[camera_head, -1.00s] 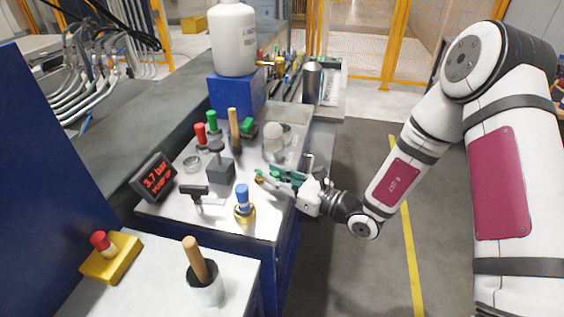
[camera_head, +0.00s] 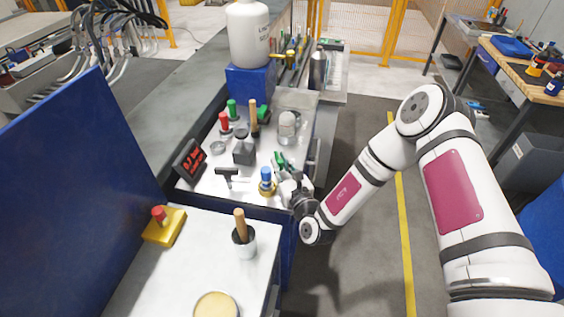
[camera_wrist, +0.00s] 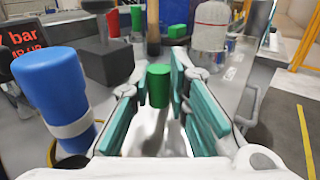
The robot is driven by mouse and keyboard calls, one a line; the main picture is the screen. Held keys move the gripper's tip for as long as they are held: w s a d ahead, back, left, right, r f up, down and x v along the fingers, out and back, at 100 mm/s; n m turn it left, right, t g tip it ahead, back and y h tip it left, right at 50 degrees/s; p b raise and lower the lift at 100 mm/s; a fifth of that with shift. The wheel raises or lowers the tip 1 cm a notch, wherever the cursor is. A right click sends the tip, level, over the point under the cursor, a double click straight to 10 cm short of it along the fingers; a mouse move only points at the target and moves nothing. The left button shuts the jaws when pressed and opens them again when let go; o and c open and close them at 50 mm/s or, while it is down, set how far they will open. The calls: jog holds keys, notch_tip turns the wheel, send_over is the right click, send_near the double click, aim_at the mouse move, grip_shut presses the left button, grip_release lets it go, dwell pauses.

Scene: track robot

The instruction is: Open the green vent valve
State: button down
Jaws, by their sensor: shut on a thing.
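The green vent valve shows as a green, round-topped handle (camera_wrist: 158,86) in the wrist view. It stands between the teal pads of my gripper (camera_wrist: 160,95), which is shut on it. The pads lie close along both sides of the handle. In the head view my gripper (camera_head: 281,162) is at the right edge of the white bench top, just right of a blue-topped valve with a brass base (camera_head: 266,175). The handle is mostly hidden by the fingers there. The valve's base is hard to make out.
The blue knob (camera_wrist: 52,85) stands close left of my fingers. A grey block (camera_head: 243,152), a black T-handle (camera_head: 228,173), red (camera_head: 224,122) and green (camera_head: 232,108) knobs, a wooden handle (camera_head: 254,116) and a glass dome (camera_head: 287,127) stand behind or left. The right aisle floor is clear.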

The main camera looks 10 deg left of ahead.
jog(key=shift+s+a+r, duration=0.1)
jog(key=shift+s+a, duration=0.15)
jog(key=shift+a, duration=0.25)
jog(key=c, duration=1.6)
grip_release()
jog(key=shift+w, duration=0.1)
jog(key=shift+o, duration=0.2)
jog(key=shift+d, duration=0.2)
jog(key=v, duration=1.2)
jog(key=shift+c, duration=0.2)
